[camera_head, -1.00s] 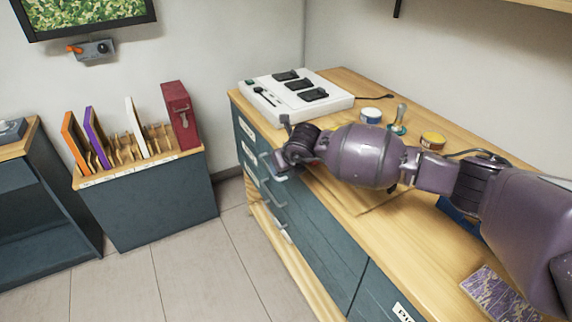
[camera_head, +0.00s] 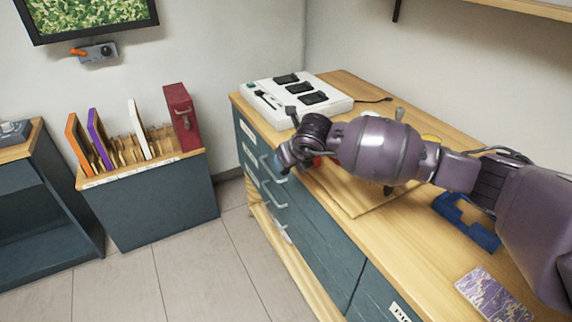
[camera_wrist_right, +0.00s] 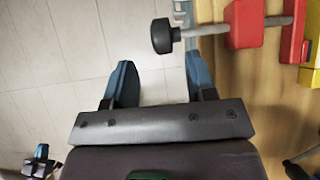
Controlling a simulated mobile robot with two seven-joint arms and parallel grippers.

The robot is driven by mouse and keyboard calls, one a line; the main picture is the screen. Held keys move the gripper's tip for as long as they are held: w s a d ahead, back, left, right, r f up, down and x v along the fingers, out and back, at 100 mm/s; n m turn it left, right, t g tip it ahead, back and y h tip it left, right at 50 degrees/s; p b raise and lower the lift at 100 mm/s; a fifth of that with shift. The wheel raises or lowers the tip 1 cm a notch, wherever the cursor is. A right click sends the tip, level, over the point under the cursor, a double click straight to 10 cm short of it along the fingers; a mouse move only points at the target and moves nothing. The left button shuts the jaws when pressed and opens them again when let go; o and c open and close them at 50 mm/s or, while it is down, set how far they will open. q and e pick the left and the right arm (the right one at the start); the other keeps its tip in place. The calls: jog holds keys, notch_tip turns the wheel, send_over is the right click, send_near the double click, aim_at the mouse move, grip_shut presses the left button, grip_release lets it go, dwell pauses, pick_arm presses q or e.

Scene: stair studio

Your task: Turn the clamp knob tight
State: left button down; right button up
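The clamp shows in the right wrist view as a black round knob (camera_wrist_right: 162,36) on a grey metal screw, with red clamp jaws (camera_wrist_right: 245,22) to its right. My right gripper (camera_wrist_right: 160,62) is open and empty, with blue fingers. The knob lies just beyond the fingertips, roughly centred across the gap, and appears apart from both fingers. In the head view my right gripper (camera_head: 284,160) is at the bench's front edge. A bit of the red clamp (camera_head: 316,161) shows beside it; my arm hides the rest.
The wooden bench top (camera_head: 350,240) has drawers with handles (camera_head: 280,200) below my gripper. A white device (camera_head: 300,97) stands behind it. A blue holder (camera_head: 466,220) and a patterned card (camera_head: 494,292) lie to the right. The floor (camera_head: 190,275) is clear.

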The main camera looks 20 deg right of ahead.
jog(key=shift+v, duration=2.1)
jog(key=shift+r, duration=0.1)
